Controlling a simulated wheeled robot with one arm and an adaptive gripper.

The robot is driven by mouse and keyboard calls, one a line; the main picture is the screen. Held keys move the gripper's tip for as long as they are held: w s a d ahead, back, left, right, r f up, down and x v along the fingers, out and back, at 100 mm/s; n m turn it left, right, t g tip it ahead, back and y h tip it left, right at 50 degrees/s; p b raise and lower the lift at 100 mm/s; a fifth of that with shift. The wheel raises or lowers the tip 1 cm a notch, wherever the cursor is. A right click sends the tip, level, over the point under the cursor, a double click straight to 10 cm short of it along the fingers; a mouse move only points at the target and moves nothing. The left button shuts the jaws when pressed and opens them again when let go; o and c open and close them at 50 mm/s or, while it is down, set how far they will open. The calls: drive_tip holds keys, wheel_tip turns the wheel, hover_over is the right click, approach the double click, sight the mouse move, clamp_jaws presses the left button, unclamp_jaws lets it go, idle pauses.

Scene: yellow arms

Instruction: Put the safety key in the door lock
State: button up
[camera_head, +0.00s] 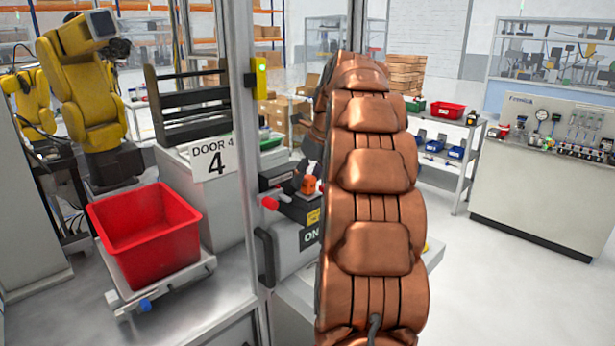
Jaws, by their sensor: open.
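A small orange piece (308,185), which looks like the safety key, sits at the top of the dark door lock box (297,208) beside the door post. I cannot tell whether it is seated in the lock or only resting there. The lock has a red knob (270,203) on its left and a yellow label. My copper arm rises in front and hides the lock's right side. A dark part of my gripper (312,158) shows at the arm's left edge, just above the orange piece. It is open; most of it is hidden.
A metal door post with a green-lit yellow box (259,78) stands left of my arm. A black door handle (265,258) is below the lock. A red bin (145,232) stands on a platform at left, near a yellow robot arm (85,80). Floor is clear at right.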

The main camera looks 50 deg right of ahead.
drive_tip(key=shift+r, duration=0.1)
drive_tip(key=v, duration=0.7)
idle(0.4)
drive_tip(key=shift+s+r, duration=0.1)
drive_tip(key=shift+s, duration=0.05)
drive_tip(key=s+a+f+n+g, duration=0.1)
drive_tip(key=s+a+f+n, duration=0.15)
drive_tip(key=a+n, duration=0.45)
drive_tip(key=s+a+f+n+g+y, duration=0.1)
drive_tip(key=a+f+n, duration=0.3)
drive_tip(key=a, duration=0.6)
drive_tip(key=s+a+f+n+g, duration=0.1)
drive_tip(key=a+f+n, duration=0.2)
drive_tip(key=a+n, duration=0.4)
drive_tip(key=s+a+f+n+g, duration=0.1)
drive_tip(key=s+a+f+n, duration=0.3)
drive_tip(key=s+f+n, duration=0.1)
drive_tip(key=s+a+f+n+g, duration=0.1)
drive_tip(key=s+a+f+n, duration=0.4)
drive_tip(key=s, duration=0.5)
drive_tip(key=s+a+f+n+g+h+b, duration=0.1)
drive_tip(key=s+a+f+n, duration=0.3)
drive_tip(key=s+f+n, duration=0.2)
drive_tip(key=shift+s+a+n, duration=0.3)
drive_tip(key=shift+s+n, duration=0.6)
drive_tip(key=shift+n, duration=0.2)
drive_tip(key=shift+c, duration=0.3)
